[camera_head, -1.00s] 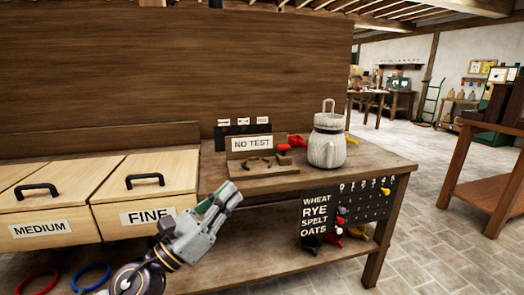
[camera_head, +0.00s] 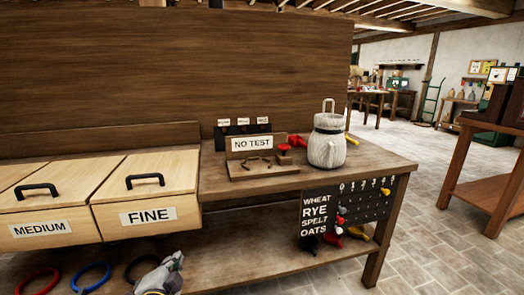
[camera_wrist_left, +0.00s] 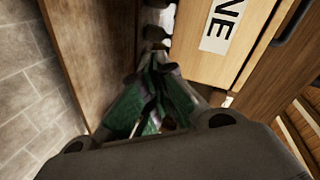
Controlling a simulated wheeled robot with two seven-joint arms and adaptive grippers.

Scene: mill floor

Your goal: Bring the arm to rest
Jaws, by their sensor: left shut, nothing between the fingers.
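My left gripper (camera_head: 174,264) is at the bottom of the head view, low in front of the bench and below the FINE bin (camera_head: 147,199). Only its top end shows there; the rest of the arm is below the picture. In the left wrist view the gripper (camera_wrist_left: 150,110) has its green-padded fingers together with nothing held between them. My right gripper is in neither view.
The bench (camera_head: 385,166) carries a pale jug-like sack (camera_head: 327,147), a NO TEST stand (camera_head: 262,168) and the MEDIUM bin (camera_head: 40,230). A lower shelf (camera_head: 240,260) holds red and blue rings (camera_head: 92,277). A pegboard (camera_head: 350,208) hangs at right.

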